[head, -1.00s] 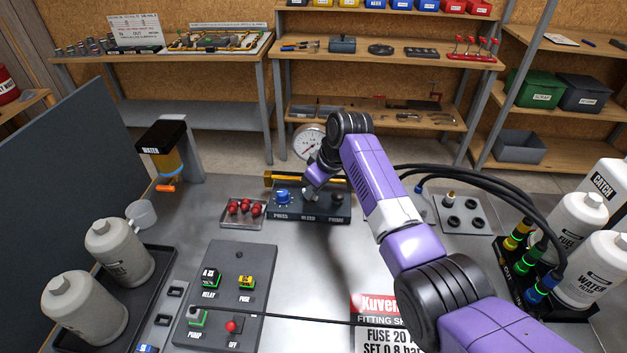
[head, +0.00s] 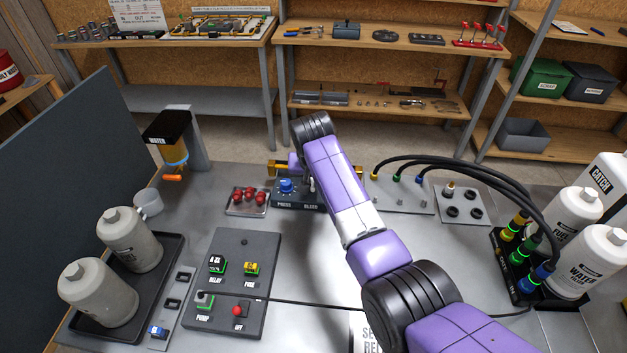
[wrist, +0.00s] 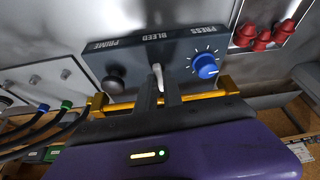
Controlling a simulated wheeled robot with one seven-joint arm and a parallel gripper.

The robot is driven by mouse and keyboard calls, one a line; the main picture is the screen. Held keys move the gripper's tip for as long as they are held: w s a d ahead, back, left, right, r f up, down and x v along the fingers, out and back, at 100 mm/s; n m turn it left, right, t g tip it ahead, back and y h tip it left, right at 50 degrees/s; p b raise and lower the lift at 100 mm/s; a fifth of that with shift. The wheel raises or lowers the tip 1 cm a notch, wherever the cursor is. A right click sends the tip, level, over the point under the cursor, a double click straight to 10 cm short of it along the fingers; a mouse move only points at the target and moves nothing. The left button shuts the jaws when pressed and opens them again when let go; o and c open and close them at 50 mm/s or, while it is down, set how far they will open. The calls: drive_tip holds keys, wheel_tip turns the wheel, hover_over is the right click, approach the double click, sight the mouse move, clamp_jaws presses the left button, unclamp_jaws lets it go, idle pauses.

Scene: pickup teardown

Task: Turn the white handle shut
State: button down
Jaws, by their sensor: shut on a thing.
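The white handle (wrist: 157,72) stands up from the dark valve block (wrist: 130,62) under the BLEED label in the wrist view. My gripper (wrist: 159,88) is closed around its lower part, the fingers on both sides. In the head view my arm hides the handle and most of the block (head: 283,204). The blue PRESS knob (head: 286,186) shows at the block's left; in the wrist view the knob (wrist: 205,66) is right of the handle. The dark PRIME knob (wrist: 114,85) is left of it.
A yellow bar (wrist: 222,86) runs along the block's far side. A tray of red parts (head: 247,200) is left of the block. Black hoses (head: 440,165) arc right of my arm. The control panel (head: 240,265) lies in front.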

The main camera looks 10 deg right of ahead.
drive_tip(key=shift+m, duration=0.5)
drive_tip(key=c, duration=1.5)
unclamp_jaws()
drive_tip(key=v, duration=0.4)
drive_tip(key=b+v, duration=0.1)
drive_tip(key=v, duration=0.2)
drive_tip(key=shift+s+a+r, duration=0.1)
drive_tip(key=shift+a+r, duration=0.15)
drive_tip(key=shift+r, duration=0.1)
